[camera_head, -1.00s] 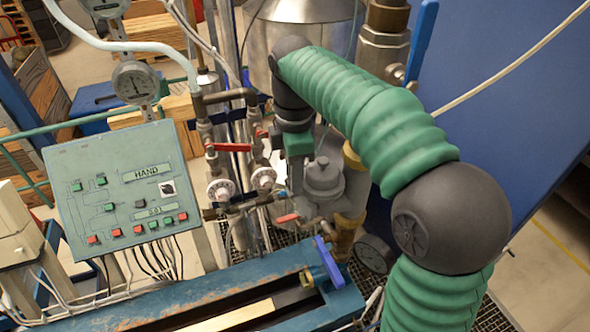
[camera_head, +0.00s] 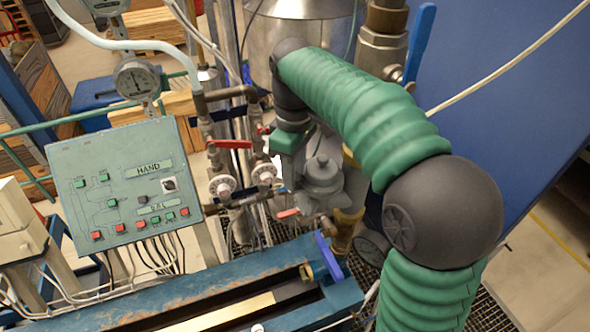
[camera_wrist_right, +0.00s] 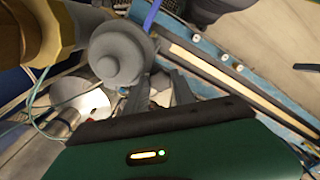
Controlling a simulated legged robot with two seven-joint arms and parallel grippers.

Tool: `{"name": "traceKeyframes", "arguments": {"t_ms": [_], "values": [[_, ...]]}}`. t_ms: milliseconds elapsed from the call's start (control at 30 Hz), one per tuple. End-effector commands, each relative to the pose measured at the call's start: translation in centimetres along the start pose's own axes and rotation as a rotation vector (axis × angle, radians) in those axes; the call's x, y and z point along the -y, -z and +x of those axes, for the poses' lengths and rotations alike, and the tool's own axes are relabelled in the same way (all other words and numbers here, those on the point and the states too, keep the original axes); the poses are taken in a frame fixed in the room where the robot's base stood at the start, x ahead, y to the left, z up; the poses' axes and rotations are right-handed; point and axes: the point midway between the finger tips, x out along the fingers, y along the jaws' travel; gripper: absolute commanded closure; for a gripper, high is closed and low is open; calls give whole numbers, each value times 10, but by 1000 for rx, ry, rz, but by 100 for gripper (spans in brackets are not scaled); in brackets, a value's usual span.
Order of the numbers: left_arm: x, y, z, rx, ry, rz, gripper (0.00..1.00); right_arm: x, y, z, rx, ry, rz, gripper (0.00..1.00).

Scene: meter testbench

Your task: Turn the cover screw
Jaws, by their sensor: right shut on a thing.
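The grey round meter body (camera_head: 322,172) with a stepped cap stands among the pipes in the middle of the head view. It also shows at the upper middle of the wrist view (camera_wrist_right: 117,56). My right gripper (camera_head: 283,178) reaches down just left of it, mostly hidden by its own wrist and the pipework. In the wrist view its two grey fingers (camera_wrist_right: 160,92) are close beside the meter body, shut around a small pale part. I cannot make out the cover screw clearly; the fingers hide it. My left gripper is not in view.
Red-handled valves (camera_head: 230,144) and white dials (camera_head: 222,186) crowd the left of the gripper. A blue lever (camera_head: 327,256) and the blue bench trough (camera_head: 180,296) lie in front. The HAND control panel (camera_head: 124,186) stands at left.

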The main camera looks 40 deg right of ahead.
Motion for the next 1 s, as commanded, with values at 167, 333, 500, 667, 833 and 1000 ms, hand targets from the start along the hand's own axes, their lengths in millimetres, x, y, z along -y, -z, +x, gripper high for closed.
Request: {"name": "traceKeyframes", "arguments": {"t_ms": [167, 333, 500, 667, 833, 1000], "values": [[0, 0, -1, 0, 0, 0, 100, -1, 2, -4, -11, -9, 20, 100], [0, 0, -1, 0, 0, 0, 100, -2, 2, -4, -12, -10, 23, 100], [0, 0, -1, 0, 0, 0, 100, -2, 3, -4, -13, -11, 22, 100], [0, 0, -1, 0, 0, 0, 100, -1, 2, -3, -10, -8, 22, 51], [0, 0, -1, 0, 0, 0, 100, -1, 1, -2, -6, -5, 22, 47], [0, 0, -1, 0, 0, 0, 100, 0, 0, -2, -5, -4, 22, 47]]}}
